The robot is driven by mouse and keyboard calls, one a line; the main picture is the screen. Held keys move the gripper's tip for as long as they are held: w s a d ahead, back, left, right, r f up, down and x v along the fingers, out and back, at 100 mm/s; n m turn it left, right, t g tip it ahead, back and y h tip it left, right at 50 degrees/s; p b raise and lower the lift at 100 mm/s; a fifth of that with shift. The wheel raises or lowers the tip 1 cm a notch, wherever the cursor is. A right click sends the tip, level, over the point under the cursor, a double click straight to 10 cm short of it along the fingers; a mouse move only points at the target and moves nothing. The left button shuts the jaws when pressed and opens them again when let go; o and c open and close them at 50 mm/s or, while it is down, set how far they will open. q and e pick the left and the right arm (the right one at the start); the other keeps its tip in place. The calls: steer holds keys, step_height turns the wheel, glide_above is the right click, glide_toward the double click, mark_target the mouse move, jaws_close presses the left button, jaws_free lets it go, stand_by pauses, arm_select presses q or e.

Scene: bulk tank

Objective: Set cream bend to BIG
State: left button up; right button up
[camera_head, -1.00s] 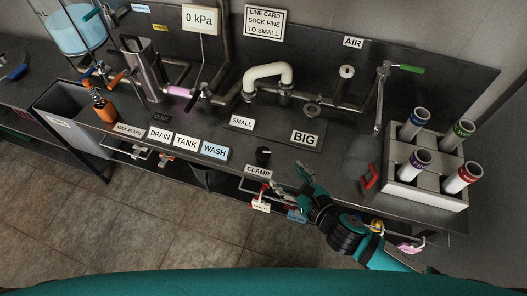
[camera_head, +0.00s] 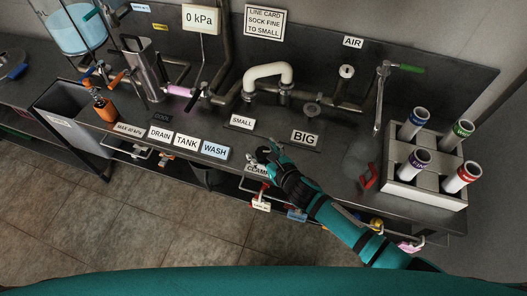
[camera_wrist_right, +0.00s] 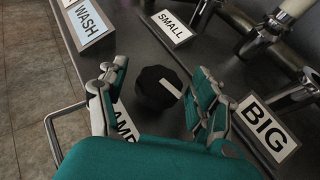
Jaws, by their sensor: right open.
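The cream bend (camera_head: 268,72) is an upside-down U pipe at the back of the bench. Its left leg comes down behind the SMALL sign (camera_head: 242,122); its right leg meets a metal fitting. The BIG sign (camera_head: 304,138) lies to the right, with an open-looking metal port (camera_head: 312,109) behind it. My right gripper (camera_head: 266,153) is open at the CLAMP sign (camera_head: 256,170), over the bench's front. In the right wrist view, its fingers (camera_wrist_right: 160,82) stand either side of the black clamp knob (camera_wrist_right: 158,88), which has a white mark. The left gripper is not visible.
DRAIN, TANK and WASH signs (camera_head: 215,150) line the front edge to the left. A grey rack of capped tubes (camera_head: 424,190) stands at the right, with a red-handled tool (camera_head: 370,177) beside it. A gauge panel reads 0 kPa (camera_head: 199,19).

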jaws_close()
stand_by(0.3)
